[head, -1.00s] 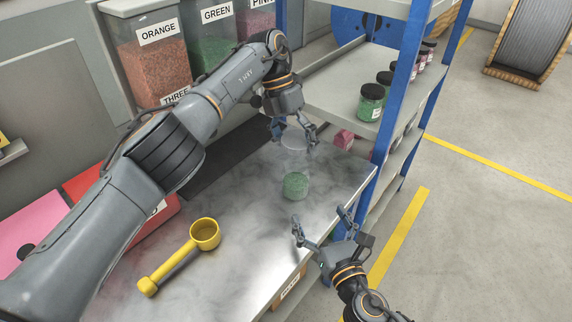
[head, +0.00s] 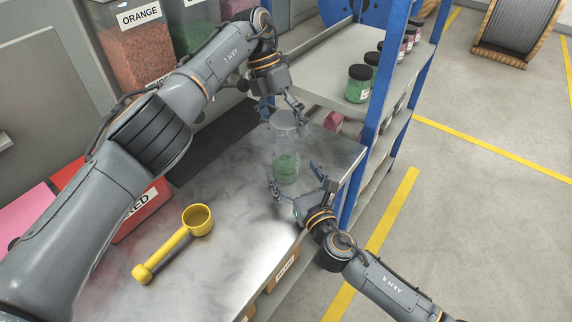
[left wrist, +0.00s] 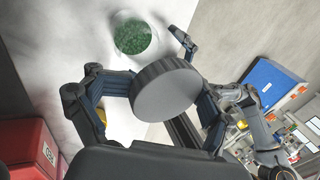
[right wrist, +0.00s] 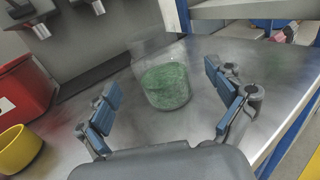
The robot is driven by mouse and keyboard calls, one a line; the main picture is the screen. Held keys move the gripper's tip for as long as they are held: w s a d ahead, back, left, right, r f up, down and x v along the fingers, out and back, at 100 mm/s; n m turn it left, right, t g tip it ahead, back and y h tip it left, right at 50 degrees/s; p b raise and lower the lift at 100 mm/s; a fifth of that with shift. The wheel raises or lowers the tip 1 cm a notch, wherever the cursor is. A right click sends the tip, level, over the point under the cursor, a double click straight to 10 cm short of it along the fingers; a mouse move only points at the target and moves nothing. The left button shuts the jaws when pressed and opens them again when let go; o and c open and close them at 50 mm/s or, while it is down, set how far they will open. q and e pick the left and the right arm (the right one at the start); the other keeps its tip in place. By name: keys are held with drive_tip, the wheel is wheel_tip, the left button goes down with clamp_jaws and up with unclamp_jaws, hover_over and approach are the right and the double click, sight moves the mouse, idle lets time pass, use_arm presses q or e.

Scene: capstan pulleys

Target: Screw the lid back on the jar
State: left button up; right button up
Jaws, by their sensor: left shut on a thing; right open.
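A clear jar (head: 286,158) with green granules in its lower part stands upright near the right end of the metal bench. It also shows in the left wrist view (left wrist: 133,36) and the right wrist view (right wrist: 164,84). My left gripper (head: 284,112) is shut on a grey ribbed lid (left wrist: 168,90). In the head view this lid (head: 285,119) is near the jar's top; I cannot tell whether they touch. In the left wrist view the jar is off to one side beyond the lid. My right gripper (right wrist: 158,112) is open, its fingers on either side of the jar without visible contact.
A yellow scoop (head: 173,243) lies on the bench (head: 215,255). Labelled bins stand along the wall, including a red one (head: 132,215). A blue-post shelf with green-filled jars (head: 359,83) stands to the right. A pink block (head: 333,121) sits near the shelf.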

sight(286, 147)
drive_tip(key=shift+x, duration=2.15)
drive_tip(key=c, duration=1.8)
use_arm(q)
drive_tip(key=shift+w+f, duration=0.1)
drive_tip(key=shift+f, duration=2.35)
drive_tip(key=shift+f, duration=0.1)
drive_tip(key=shift+f, duration=0.75)
drive_tip(key=shift+f, duration=0.6)
drive_tip(key=o, duration=1)
use_arm(e)
clamp_jaws()
